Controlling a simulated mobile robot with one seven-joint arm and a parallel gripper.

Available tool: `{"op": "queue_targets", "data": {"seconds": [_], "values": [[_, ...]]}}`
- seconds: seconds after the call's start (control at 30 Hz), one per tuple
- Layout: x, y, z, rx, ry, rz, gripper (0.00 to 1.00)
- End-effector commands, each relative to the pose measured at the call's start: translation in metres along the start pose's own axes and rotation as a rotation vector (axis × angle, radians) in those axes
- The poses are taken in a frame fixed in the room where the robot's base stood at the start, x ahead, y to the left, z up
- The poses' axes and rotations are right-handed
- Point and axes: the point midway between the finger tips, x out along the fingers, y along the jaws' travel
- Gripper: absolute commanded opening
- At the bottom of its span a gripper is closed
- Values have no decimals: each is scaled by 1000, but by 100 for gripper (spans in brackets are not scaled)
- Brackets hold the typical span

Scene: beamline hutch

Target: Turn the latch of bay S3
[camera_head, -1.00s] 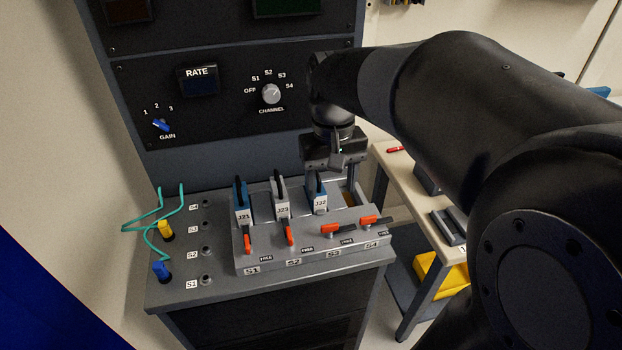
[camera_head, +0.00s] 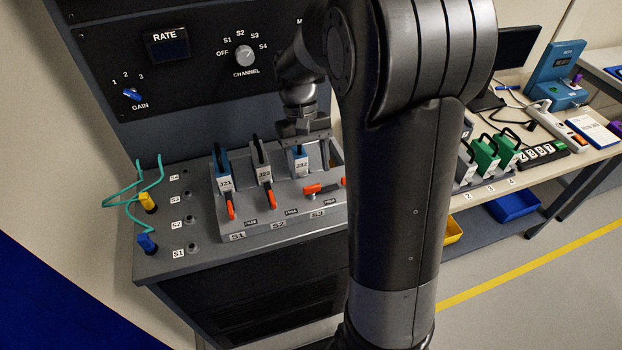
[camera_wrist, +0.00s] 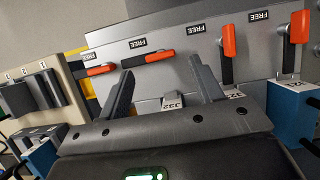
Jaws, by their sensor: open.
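The S3 latch (camera_head: 313,189) is an orange handle lying sideways on the sloped front of the grey bay block (camera_head: 262,238). It also shows in the wrist view (camera_wrist: 160,56), just beyond my fingertips. The blue and white module J32 (camera_head: 301,165) stands in bay S3 behind the latch. My gripper (camera_head: 307,153) is open above and behind this latch, over the J32 module. In the wrist view, my gripper (camera_wrist: 160,78) has its fingers spread, with the J32 label (camera_wrist: 172,101) between them. Whether a finger touches the module cannot be told.
The S1 latch (camera_head: 230,206) and S2 latch (camera_head: 271,199) point forward, beside modules J21 and J23. The S4 latch (camera_wrist: 100,70) lies sideways. Blue and yellow plugs with green cables stand at the left. A side bench (camera_head: 540,165) holds more modules at the right.

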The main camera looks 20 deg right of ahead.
Motion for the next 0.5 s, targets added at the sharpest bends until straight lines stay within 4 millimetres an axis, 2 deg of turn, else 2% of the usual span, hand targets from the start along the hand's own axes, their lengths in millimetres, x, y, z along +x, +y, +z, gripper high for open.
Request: {"op": "queue_targets", "data": {"seconds": [0.03,0.2,0.5], "values": [[10,0,1,0,-4,0,60],[33,0,0,0,-1,0,60],[44,0,0,0,2,0,60]]}}
